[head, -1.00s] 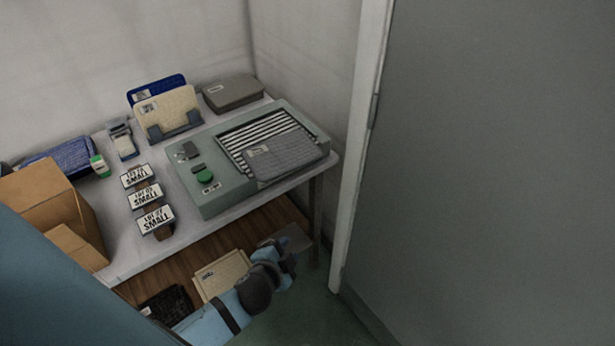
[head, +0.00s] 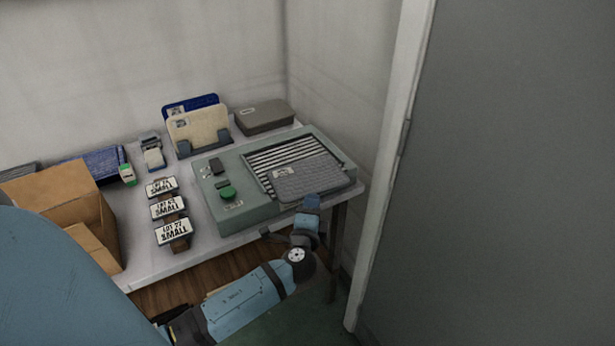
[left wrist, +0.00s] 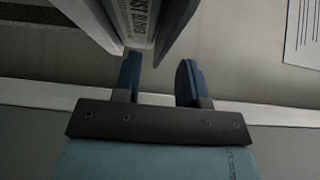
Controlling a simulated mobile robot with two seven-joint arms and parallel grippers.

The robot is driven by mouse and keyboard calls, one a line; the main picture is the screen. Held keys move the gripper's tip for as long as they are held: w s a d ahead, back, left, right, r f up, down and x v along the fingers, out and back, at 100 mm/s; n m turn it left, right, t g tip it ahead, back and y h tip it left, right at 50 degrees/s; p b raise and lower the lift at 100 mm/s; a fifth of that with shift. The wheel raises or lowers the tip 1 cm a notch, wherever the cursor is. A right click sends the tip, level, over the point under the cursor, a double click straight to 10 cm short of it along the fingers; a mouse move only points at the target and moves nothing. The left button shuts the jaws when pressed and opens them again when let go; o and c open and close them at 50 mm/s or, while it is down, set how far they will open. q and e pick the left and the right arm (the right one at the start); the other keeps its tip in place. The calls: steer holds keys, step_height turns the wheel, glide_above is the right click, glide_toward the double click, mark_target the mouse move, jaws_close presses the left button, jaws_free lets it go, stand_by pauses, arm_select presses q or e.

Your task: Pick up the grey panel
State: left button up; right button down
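The grey panel (head: 312,183) is a quilted-looking flat piece with a small white label. It lies on the striped bed of the grey-green machine (head: 235,217), at the bed's front right, close to the machine's front edge. My left gripper (head: 311,204) is just in front of that edge, below the panel in the head view. In the left wrist view its two blue fingers (left wrist: 158,78) stand apart with nothing held between them. A dark-edged shape with printed lettering (left wrist: 140,20) hangs above the fingertips; I cannot tell what it is. My right gripper is out of view.
A green button (head: 227,192) is on the machine's left. Several label stands reading SMALL (head: 172,232) are left of it. A cardboard box (head: 62,195) stands at the left. A rack holds a cream panel (head: 198,128). A door (head: 510,180) is close on the right.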

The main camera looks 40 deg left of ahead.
mark_target(318, 191)
arm_select(q)
steer(key=x, duration=0.5)
steer(key=shift+w+d+r+p, duration=0.1)
steer(key=shift+w+r+p, duration=0.1)
steer(key=shift+w+p, duration=0.15)
steer(key=shift+c, duration=0.4)
jaws_close()
